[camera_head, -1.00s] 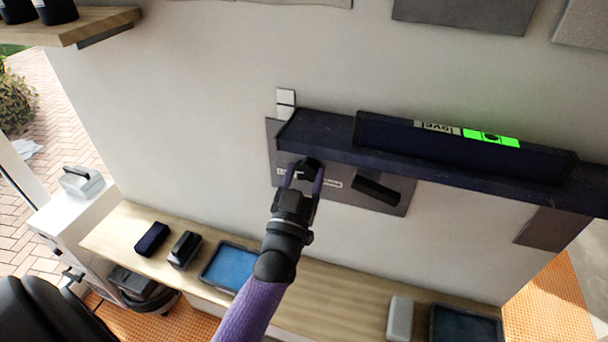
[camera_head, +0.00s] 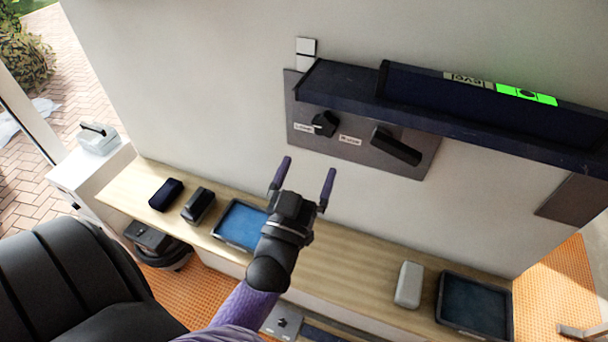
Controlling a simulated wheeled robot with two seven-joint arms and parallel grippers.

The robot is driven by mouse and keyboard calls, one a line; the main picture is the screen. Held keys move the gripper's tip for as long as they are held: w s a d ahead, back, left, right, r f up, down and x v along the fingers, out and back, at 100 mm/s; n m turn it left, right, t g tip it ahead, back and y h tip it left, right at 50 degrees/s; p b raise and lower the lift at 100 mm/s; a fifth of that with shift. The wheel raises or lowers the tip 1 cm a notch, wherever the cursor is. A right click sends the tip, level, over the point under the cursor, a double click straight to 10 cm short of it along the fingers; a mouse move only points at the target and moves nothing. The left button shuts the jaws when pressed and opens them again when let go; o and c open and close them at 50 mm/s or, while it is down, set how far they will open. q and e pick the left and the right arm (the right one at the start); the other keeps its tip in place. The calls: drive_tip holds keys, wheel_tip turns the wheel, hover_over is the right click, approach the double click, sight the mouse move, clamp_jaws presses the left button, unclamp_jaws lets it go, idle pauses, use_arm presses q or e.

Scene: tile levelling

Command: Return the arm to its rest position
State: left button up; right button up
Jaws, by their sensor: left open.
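My left arm, with a purple sleeve, comes up from the bottom of the head view. Its gripper (camera_head: 304,178) is open and empty, with its two purple fingers spread apart. It hangs in front of the wall, below a grey panel (camera_head: 415,140) and apart from it. The panel bears a black knob (camera_head: 325,124) at the left and a longer black handle (camera_head: 396,147) tilted down to the right. A dark level (camera_head: 470,101) with a lit green window (camera_head: 526,95) lies on the dark shelf (camera_head: 340,80) above. My right gripper is not in view.
A wooden bench (camera_head: 340,258) runs below the wall. On it are dark blocks (camera_head: 166,195) (camera_head: 198,206), a blue tray (camera_head: 242,223), a pale grey block (camera_head: 409,284) and another dark-rimmed tray (camera_head: 474,303). A white cabinet (camera_head: 92,180) stands at the left.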

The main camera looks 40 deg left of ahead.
use_arm(q)
drive_tip(key=shift+v, duration=0.8)
